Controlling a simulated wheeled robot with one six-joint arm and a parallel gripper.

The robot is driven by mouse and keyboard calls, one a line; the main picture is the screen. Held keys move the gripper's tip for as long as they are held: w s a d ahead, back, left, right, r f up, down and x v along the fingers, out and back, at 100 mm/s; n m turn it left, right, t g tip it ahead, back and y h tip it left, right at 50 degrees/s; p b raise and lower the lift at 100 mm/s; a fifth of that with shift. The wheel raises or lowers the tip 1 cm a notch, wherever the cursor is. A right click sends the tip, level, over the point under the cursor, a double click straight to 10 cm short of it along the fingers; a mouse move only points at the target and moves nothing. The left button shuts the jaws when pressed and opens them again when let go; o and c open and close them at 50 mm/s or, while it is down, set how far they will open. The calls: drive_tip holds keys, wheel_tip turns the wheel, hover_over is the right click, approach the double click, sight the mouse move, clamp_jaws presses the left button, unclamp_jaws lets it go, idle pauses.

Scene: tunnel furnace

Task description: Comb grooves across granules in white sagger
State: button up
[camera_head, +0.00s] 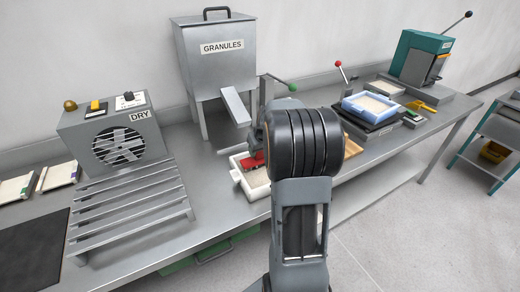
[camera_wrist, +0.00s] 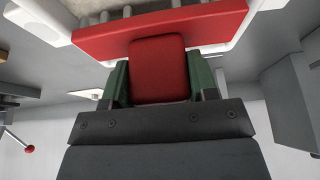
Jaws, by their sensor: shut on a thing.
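The white sagger (camera_head: 238,176) stands on the bench below the granules hopper, partly hidden behind my arm. Pale granules (camera_head: 256,178) lie in it. A red comb (camera_head: 252,160) is over the sagger in the head view. In the wrist view its red handle and wide red bar (camera_wrist: 160,33) show close up. My gripper (camera_wrist: 160,75) is shut on the comb's handle, with a green finger on each side. The sagger's white wall (camera_wrist: 42,14) shows at the top left, and grey teeth show past the bar. I cannot tell how deep the teeth reach.
The granules hopper (camera_head: 219,62) with its chute (camera_head: 236,107) stands just behind the sagger. A slatted rack (camera_head: 128,205) and a dryer (camera_head: 115,135) are at left. A blue tray (camera_head: 370,104) of granules and a green press (camera_head: 420,60) are at right.

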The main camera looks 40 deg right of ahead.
drive_tip(key=shift+f+b, duration=0.45)
drive_tip(key=shift+f, duration=0.05)
idle(0.7)
drive_tip(key=shift+f+b, duration=0.1)
drive_tip(key=shift+b, duration=0.5)
drive_tip(key=shift+t+b, duration=1)
drive_tip(key=shift+b, duration=2.05)
drive_tip(key=shift+r+b, duration=0.3)
drive_tip(key=shift+b, duration=0.4)
drive_tip(key=shift+s+f, duration=0.1)
drive_tip(key=shift+s+a+f+b, duration=0.15)
drive_tip(key=shift+s+b, duration=0.25)
drive_tip(key=shift+b, duration=0.2)
drive_tip(key=shift+w, duration=0.35)
drive_tip(key=shift+w+d, duration=0.25)
drive_tip(key=shift+w, duration=0.6)
